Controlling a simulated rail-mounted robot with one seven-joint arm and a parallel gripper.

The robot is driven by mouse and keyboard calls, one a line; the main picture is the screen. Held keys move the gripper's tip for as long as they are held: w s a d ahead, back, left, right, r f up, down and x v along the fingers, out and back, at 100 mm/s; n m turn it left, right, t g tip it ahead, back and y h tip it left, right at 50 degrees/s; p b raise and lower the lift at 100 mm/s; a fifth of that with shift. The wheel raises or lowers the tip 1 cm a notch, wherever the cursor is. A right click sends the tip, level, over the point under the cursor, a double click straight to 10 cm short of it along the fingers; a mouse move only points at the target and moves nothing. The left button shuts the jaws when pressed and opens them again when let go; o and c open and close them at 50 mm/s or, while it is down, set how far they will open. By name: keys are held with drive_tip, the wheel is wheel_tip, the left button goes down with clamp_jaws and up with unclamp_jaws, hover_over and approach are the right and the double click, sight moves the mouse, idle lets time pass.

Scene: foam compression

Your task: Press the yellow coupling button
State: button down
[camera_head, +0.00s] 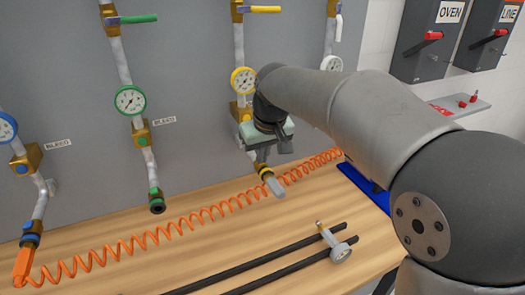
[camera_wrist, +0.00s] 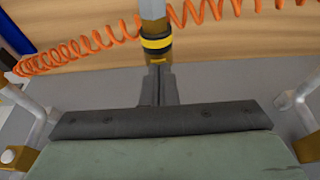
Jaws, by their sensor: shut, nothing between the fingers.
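The yellow-banded coupling (camera_head: 265,172) is at the lower end of the pipe under the yellow gauge (camera_head: 243,80). A grey metal plug (camera_head: 276,187) sticks out of its lower end. In the wrist view the coupling (camera_wrist: 156,43) shows black and yellow bands, with a small yellow piece (camera_wrist: 157,62) right at my fingertips. I take that piece to be the button, mostly hidden by the fingers. My gripper (camera_wrist: 158,70) is shut and empty, its tips at the coupling; I cannot tell if they touch. In the head view my wrist covers part of the pipe.
An orange coiled hose (camera_head: 150,238) runs along the wooden bench (camera_head: 200,250) close by the coupling. Other pipes carry a green gauge (camera_head: 130,100) and a blue gauge (camera_head: 6,128).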

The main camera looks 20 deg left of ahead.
wheel_tip(320, 180, up, 3)
drive_tip(key=p, duration=0.2)
drive_tip(key=shift+r+p, duration=0.15)
drive_tip(key=shift+p, duration=0.15)
drive_tip(key=v, duration=1)
drive_tip(key=shift+r+b, duration=0.3)
drive_tip(key=shift+b, duration=0.15)
drive_tip(key=s+d+f+m+h, duration=0.1)
drive_tip(key=s+d+f+m, duration=0.1)
drive_tip(key=s+d+f, duration=0.5)
drive_tip(key=s+d+f+m+h, duration=0.15)
drive_tip(key=d+f, duration=0.25)
drive_tip(key=d, duration=0.8)
drive_tip(key=s+d+f+m+g, duration=0.2)
drive_tip(key=s+d+f+m, duration=0.2)
drive_tip(key=s+d+f, duration=0.5)
drive_tip(key=s+f, duration=0.3)
drive_tip(key=s, duration=0.1)
drive_tip(key=shift+s+d+f, duration=0.2)
drive_tip(key=shift+s, duration=0.05)
